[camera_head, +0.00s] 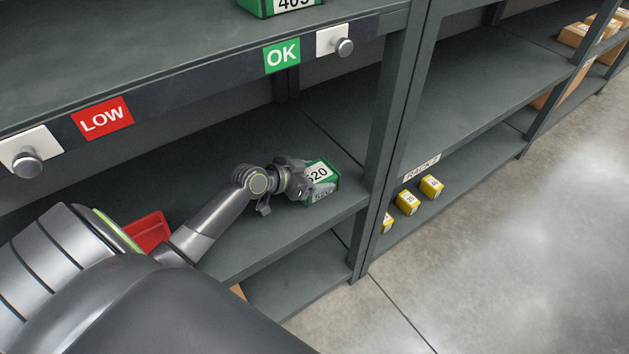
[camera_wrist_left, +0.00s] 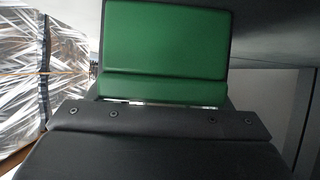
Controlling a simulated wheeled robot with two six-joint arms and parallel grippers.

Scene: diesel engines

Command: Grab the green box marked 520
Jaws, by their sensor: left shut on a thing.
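The green box marked 520 (camera_head: 321,172) sits on the middle shelf (camera_head: 270,235), near the rack's upright post. Its white label with 520 faces up. My left gripper (camera_head: 302,182) is shut on the green box from its left side. In the left wrist view the green face of the box (camera_wrist_left: 165,45) fills the upper middle, right in front of the gripper (camera_wrist_left: 165,103). The fingers partly hide the box's left side in the head view. My right gripper is not in view.
Another green box (camera_head: 278,6) stands on the shelf above. The upright post (camera_head: 388,130) is close right of the held box. Several small yellow boxes (camera_head: 407,201) stand on the neighbouring rack's low shelf.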

